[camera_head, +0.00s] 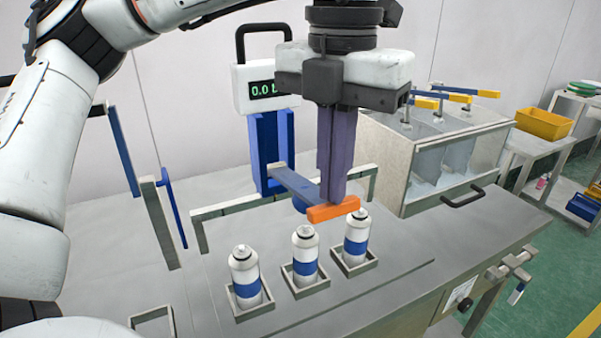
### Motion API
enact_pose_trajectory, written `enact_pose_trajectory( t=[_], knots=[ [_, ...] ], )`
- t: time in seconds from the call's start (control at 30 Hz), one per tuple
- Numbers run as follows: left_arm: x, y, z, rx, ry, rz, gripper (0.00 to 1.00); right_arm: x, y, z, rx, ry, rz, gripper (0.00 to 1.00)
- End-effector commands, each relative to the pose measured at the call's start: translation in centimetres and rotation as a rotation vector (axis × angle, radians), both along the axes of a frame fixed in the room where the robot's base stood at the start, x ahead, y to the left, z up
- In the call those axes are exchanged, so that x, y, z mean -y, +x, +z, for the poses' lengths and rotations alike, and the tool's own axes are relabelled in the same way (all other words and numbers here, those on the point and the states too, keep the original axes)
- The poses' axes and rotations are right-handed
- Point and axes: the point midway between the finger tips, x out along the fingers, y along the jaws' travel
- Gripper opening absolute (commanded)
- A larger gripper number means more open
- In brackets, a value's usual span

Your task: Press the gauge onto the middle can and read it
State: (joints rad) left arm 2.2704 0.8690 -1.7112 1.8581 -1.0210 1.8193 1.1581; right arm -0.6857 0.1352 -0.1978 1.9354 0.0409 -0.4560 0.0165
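Three white cans with blue bands stand in square holders on the bench: the left can (246,278), the middle can (305,252) and the right can (356,234). The gauge (264,88) stands behind them, with a black top handle and a green display starting "0.0"; the rest is hidden by my arm. A blue-grey lever (293,184) reaches forward from its blue post and ends in an orange bar (333,211). A blue round part hangs under the lever, above and behind the middle can. My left gripper (336,198) points down, fingers together, at the orange bar; contact is unclear. My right gripper is out of view.
An empty square holder (153,318) is at the front left. Upright posts and a blue bar (172,208) stand at left. A yellow crate (543,124) sits farther right.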

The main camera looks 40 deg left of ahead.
Motion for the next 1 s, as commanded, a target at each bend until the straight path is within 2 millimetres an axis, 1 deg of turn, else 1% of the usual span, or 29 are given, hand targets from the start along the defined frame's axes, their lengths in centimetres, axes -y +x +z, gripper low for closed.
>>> enact_pose_trajectory(
  t=[0.03,0.37,0.63,1.0],
  knots=[
    [0.0,0.0,-0.6,0.0,0.003,0.0,0.0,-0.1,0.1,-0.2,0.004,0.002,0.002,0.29],
    [0.3,-0.2,-2.2,-0.001,0.003,0.001,0.0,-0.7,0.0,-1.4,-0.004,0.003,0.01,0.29],
    [0.6,-0.3,-3.5,0.0,0.003,0.0,0.0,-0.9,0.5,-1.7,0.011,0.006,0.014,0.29],
    [1.0,-0.5,-5.4,-0.003,0.002,0.0,0.0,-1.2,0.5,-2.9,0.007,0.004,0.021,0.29]
  ],
)
